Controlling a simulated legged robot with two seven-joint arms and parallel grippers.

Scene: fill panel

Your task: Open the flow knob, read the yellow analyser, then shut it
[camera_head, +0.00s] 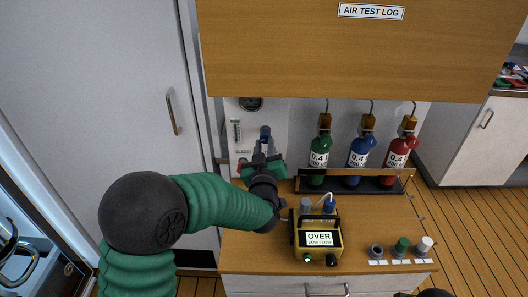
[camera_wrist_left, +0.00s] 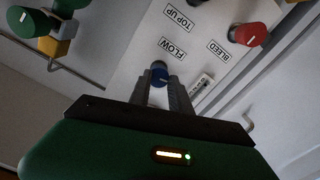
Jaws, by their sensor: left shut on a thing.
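My left gripper (camera_head: 264,147) is at the white wall panel (camera_head: 281,130). In the left wrist view, its two fingers (camera_wrist_left: 161,92) are shut on the blue flow knob (camera_wrist_left: 159,75), beside the FLOW label (camera_wrist_left: 172,48). In the head view the blue knob (camera_head: 265,131) shows just beyond the gripper. How far the knob is turned cannot be told. The yellow analyser (camera_head: 318,252) stands on the wooden bench. Its screen (camera_head: 320,239) reads OVER, LOW FLOW.
A red knob (camera_wrist_left: 248,34) sits near the BLEED label. Green, blue and red cylinders (camera_head: 360,153) stand in a rack at the bench's back. Small caps (camera_head: 401,247) sit at the front right. A wooden cupboard (camera_head: 360,50) overhangs the panel.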

